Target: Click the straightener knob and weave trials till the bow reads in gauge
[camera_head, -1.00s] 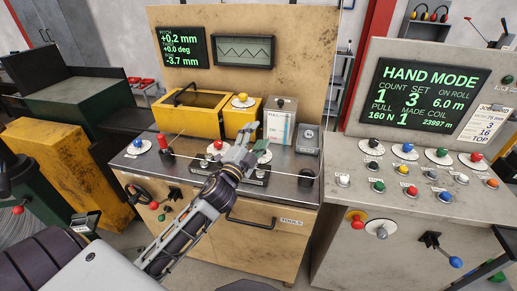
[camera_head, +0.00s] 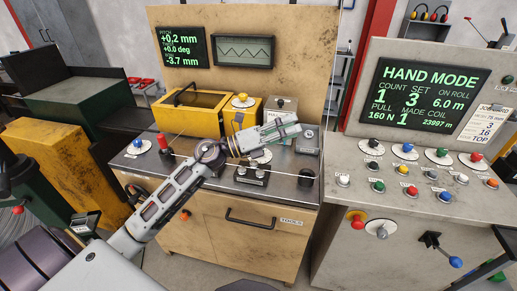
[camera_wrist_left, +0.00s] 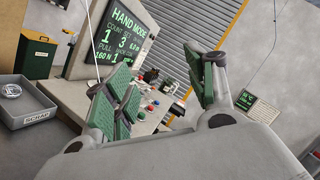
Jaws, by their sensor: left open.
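The gauge display (camera_head: 180,47) on the tan backboard reads pitch +0.2 mm, a second line +0.0 deg and a third line -3.7 mm; its lower labels are blurred. On the bench (camera_head: 143,163) I see a blue knob (camera_head: 138,143), a red-topped post (camera_head: 162,141) and small black knobs (camera_head: 242,170). I cannot tell which is the straightener knob. My left gripper (camera_head: 287,130) points right above the bench, in front of the grey box, touching nothing visible. In the left wrist view its green-padded fingers (camera_wrist_left: 165,92) are apart and empty. My right gripper is out of view.
A scrap tray (camera_wrist_left: 22,105) shows in the left wrist view.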

